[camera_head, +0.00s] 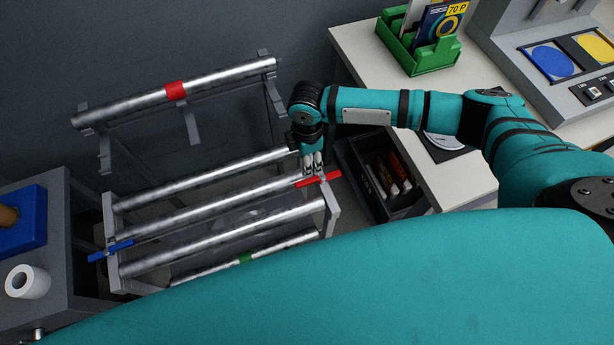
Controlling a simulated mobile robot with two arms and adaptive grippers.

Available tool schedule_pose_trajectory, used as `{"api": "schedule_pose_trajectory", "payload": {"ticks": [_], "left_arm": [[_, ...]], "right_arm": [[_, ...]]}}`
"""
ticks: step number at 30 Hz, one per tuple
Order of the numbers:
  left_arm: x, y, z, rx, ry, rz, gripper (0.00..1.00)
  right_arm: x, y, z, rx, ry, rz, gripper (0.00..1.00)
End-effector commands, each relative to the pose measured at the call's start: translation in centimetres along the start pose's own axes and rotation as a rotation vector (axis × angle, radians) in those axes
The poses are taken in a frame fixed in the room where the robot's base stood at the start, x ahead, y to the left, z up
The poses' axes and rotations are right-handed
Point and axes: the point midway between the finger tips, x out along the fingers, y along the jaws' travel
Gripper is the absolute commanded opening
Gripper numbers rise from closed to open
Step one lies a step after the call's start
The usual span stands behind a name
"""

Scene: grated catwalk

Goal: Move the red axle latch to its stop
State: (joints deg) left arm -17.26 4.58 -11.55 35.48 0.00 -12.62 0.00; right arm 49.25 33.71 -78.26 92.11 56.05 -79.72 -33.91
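The red axle latch (326,178) is a flat red bar at the right end of a metal rack with several silver tubes. It lies crosswise there, its right end tilted slightly up. My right gripper (313,170) points down at the latch, its fingertips at or just above the bar's middle. The fingers look close together, but I cannot tell whether they grip the bar. A blue latch (110,250) sits at the rack's left end. My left gripper is out of view.
An upper tube (225,77) with a red band (176,90) runs behind the rack. A dark crate (385,207) stands right of the rack, beside a white table (370,45) with a green holder (437,57). A grey bench (62,275) with a white roll (27,282) is at left.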

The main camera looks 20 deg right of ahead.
Motion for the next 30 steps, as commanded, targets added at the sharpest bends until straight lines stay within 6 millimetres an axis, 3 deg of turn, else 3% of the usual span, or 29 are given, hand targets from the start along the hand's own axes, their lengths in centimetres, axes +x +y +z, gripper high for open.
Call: {"api": "schedule_pose_trajectory", "payload": {"ticks": [9,15,28,30], "left_arm": [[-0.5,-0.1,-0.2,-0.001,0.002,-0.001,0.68],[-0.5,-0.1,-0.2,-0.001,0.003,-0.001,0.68],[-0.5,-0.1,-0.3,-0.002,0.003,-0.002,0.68],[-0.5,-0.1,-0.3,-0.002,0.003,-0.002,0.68]], "right_arm": [[7.0,-0.1,-0.1,0.0,-0.001,-0.002,0.38],[9.9,0.0,-0.1,0.0,0.0,0.0,0.38],[11.1,0.0,-0.1,0.0,0.001,0.001,0.38],[11.0,0.0,-0.1,0.0,0.001,0.001,0.32]]}}
